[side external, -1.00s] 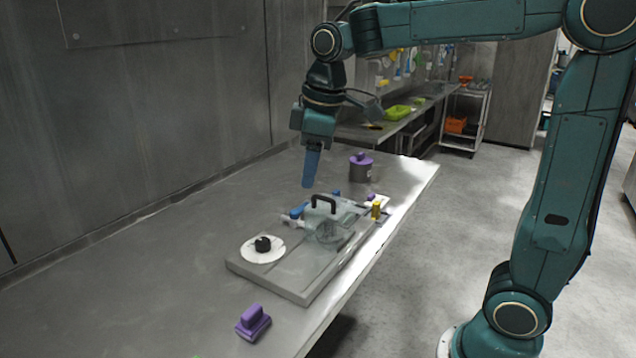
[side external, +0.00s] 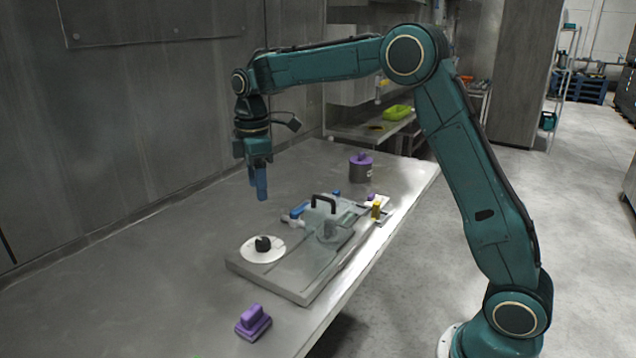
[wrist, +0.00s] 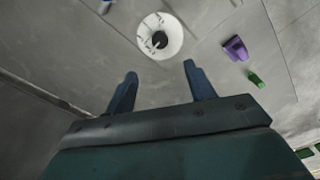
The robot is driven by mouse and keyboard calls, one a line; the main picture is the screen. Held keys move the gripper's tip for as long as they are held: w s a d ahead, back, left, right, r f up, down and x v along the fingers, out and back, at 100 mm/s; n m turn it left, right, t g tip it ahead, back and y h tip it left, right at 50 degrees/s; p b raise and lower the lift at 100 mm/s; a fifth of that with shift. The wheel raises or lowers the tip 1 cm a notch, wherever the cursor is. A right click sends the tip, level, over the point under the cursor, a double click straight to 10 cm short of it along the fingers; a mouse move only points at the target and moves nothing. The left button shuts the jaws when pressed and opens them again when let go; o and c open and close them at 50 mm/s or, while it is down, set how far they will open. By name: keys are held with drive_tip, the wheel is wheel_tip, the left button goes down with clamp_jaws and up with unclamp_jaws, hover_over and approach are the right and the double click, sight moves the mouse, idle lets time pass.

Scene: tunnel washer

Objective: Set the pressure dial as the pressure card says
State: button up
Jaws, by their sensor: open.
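The pressure dial is a black knob (side external: 263,244) on a round white plate (side external: 250,254), at the near left end of a grey panel (side external: 300,288) on the steel table. In the wrist view the dial's black knob (wrist: 160,40) and white plate (wrist: 172,24) show just beyond the fingertips, near the top, with dark marks on the plate. My gripper (side external: 261,193) points down above the table, above and behind the dial, apart from it. In the wrist view its blue fingers (wrist: 160,70) are spread with nothing between them. I cannot make out a readable pressure card.
A clear cover with a black handle (side external: 324,203) stands on the panel. Blue, white and yellow-topped fittings (side external: 376,210) sit around its far end. A purple-lidded pot (side external: 361,168) stands behind, and a purple block (side external: 253,322) lies near the front. The table's left side is clear.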

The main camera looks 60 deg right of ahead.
sight(263, 240)
drive_tip(key=shift+f, duration=0.1)
wheel_tip(263, 240, down, 14)
drive_tip(key=shift+r, duration=0.2)
idle(0.6)
drive_tip(key=c, duration=1)
